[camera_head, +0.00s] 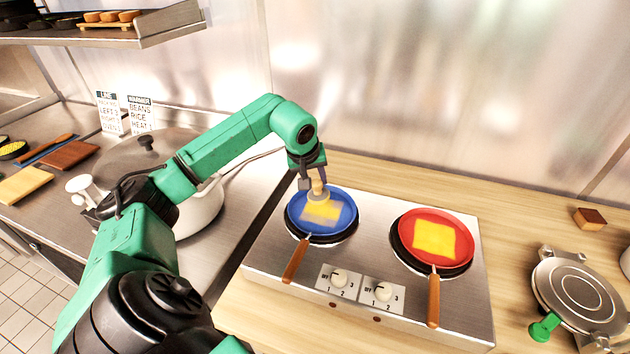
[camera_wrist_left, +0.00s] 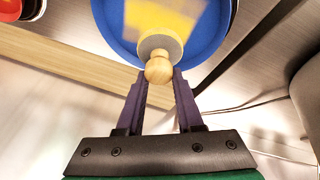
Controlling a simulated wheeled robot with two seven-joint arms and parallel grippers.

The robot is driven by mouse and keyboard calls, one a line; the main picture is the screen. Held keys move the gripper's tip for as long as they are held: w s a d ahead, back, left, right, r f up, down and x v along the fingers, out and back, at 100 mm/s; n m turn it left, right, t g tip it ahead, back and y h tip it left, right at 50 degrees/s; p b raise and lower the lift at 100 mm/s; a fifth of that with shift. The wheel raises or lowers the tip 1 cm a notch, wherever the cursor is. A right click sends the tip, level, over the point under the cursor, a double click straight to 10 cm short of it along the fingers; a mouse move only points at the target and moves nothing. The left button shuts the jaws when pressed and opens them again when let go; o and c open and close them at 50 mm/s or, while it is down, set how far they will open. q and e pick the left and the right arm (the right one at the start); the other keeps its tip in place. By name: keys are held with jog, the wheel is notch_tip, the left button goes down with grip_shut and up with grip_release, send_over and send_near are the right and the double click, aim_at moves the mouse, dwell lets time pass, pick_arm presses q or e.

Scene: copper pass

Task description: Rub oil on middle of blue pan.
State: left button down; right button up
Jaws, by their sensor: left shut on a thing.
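The blue pan (camera_head: 343,222) sits on the left burner of the steel stove, with a wooden handle toward the front. A yellow patch with a paler, brownish part (camera_head: 322,211) lies in its middle. My left gripper (camera_head: 316,180) is above the pan's far part, shut on a wooden-knobbed oil dabber (camera_head: 319,191) with a pale round pad. In the left wrist view the dabber (camera_wrist_left: 158,70) is between the purple fingertips, its pad over the blue pan (camera_wrist_left: 207,35). Whether the pad touches the pan I cannot tell. My right gripper is not in view.
A red pan (camera_head: 462,230) with a yellow square stands on the right burner. Two knobs (camera_head: 339,280) are on the stove front. A white lidded pot (camera_head: 200,208) is left of the stove, behind my left arm. A round press (camera_head: 580,290) stands at the right.

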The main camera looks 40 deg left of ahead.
aim_at(315, 181)
pick_arm(q)
jog(key=shift+d+r, duration=0.1)
jog(key=shift+r, duration=0.6)
jog(key=shift+r+p, duration=0.7)
jog(key=shift+r, duration=0.1)
jog(key=shift+r+p, duration=0.7)
jog(key=shift+r, duration=0.4)
